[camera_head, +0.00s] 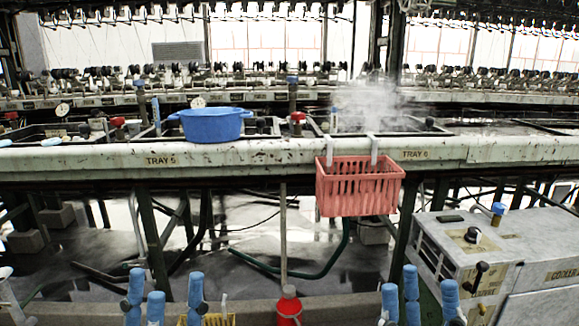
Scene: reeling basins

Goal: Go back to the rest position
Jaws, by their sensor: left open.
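My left gripper (166,288) shows at the bottom edge, left of centre. Its blue fingers point up and stand apart, with nothing between them. My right gripper (419,288) shows at the bottom edge, right of centre. Its blue fingers are also spread and empty. Both grippers are low in the picture, below the long basin bench (90,160), and touch nothing that I can see. The rest of both arms is out of view.
A blue tub (211,126) stands on the bench ledge near TRAY 5. A red basket (360,188) hangs on its front near TRAY 6, with steam behind. A grey cooler box (500,250) is at right. A red object (289,308) and yellow crate (222,320) sit low between my grippers.

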